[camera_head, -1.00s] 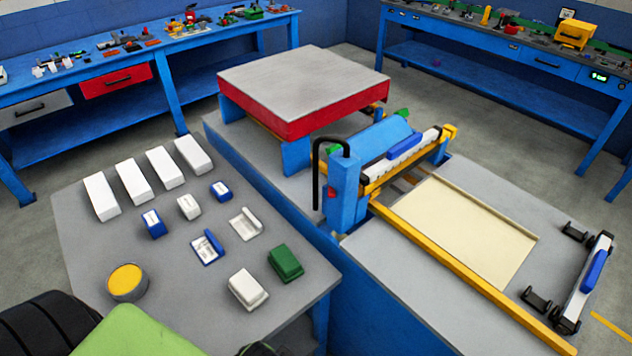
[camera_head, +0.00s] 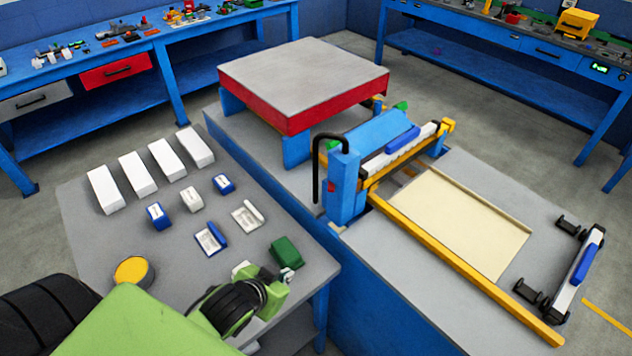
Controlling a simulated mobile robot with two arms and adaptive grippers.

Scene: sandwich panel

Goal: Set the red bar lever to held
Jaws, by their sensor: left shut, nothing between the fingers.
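I cannot pick out a red bar lever for certain. A black bent bar (camera_head: 318,165) stands on the near end of the blue roller machine (camera_head: 345,187), with a small red spot on the housing beside it. My left gripper (camera_head: 288,275) is over the grey table's right front part, shut and empty. It is just in front of the green block and well apart from the machine. Its green and black arm comes in from the bottom left and hides most of a white block. My right gripper is not in view.
The grey table (camera_head: 95,235) holds several white and blue parts, a green block (camera_head: 285,251) and a yellow-topped round tin (camera_head: 132,270). A red-edged plate (camera_head: 305,72) stands behind. A yellow rail (camera_head: 465,268) borders the cream panel (camera_head: 455,222). Blue benches line the walls.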

